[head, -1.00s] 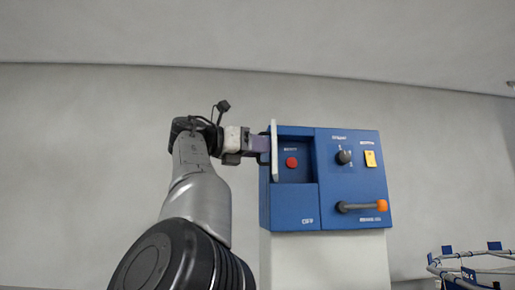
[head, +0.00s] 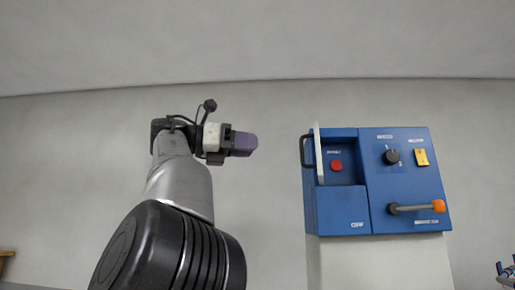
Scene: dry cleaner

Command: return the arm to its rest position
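My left arm comes in from the lower left. Its gripper (head: 243,144) points right, in front of the bare wall, and is seen side-on, so its finger gap does not show. Nothing shows held at its purple tip. A clear gap separates it from the blue control box (head: 340,208) on the right. The box's narrow white door (head: 318,155), with a black handle (head: 304,151), stands open edge-on at the left of a recess. A red button (head: 336,166) shows inside the recess.
The box carries a black knob (head: 391,157), a yellow switch (head: 421,157) and a lever with an orange end (head: 438,206). It sits on a pale pedestal (head: 380,262). The grey wall (head: 270,105) around my gripper is clear. A brown edge (head: 6,254) shows at far left.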

